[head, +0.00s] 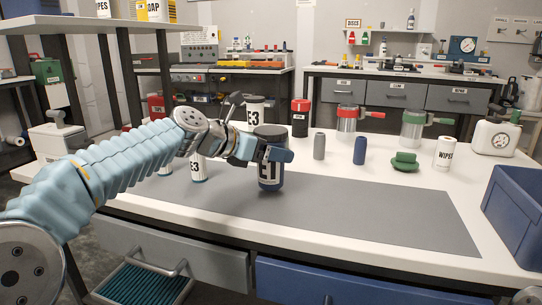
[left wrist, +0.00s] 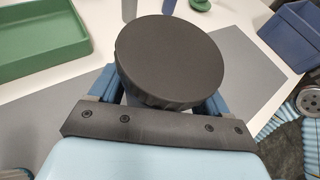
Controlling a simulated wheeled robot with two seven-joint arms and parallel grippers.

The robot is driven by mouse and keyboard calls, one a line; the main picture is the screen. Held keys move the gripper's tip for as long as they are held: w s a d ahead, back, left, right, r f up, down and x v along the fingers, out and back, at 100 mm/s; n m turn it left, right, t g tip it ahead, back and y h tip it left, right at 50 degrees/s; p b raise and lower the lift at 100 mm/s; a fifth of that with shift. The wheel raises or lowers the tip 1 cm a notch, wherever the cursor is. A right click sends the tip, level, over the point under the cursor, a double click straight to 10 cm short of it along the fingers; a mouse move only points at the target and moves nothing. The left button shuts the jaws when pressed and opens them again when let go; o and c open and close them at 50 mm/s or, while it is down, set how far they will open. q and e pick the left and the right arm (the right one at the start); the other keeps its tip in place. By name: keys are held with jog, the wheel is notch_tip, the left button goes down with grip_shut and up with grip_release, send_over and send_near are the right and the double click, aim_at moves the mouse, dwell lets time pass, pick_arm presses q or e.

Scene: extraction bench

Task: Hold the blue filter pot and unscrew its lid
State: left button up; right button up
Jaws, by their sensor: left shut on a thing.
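The blue filter pot (head: 269,178) is dark blue with a white label reading E1 and appears upright over the grey mat. Its black lid (head: 269,131) is on top and fills the middle of the left wrist view (left wrist: 169,62). My left gripper (head: 268,153) is shut around the pot just below the lid; its blue fingers show on both sides of the lid in the left wrist view (left wrist: 160,97). The lid hides most of the pot's body there. My right gripper is not in view; only part of my right arm shows at the edges.
White E3 pots (head: 197,168) stand behind and left of the held pot. A grey cylinder (head: 319,146), a blue cylinder (head: 360,151) and a green piece (head: 404,161) stand behind the mat (head: 390,215). A blue crate (head: 515,205) is at right. The mat's right part is clear.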

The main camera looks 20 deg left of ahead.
pick_arm(q)
jog(key=s+d+r+p, duration=0.2)
jog(key=s+r+p, duration=0.1)
jog(key=s+r, duration=0.8)
jog(key=s, duration=0.2)
jog(key=shift+s+d+r, duration=0.25)
jog(key=shift+s+d, duration=0.1)
jog(key=shift+s, duration=0.05)
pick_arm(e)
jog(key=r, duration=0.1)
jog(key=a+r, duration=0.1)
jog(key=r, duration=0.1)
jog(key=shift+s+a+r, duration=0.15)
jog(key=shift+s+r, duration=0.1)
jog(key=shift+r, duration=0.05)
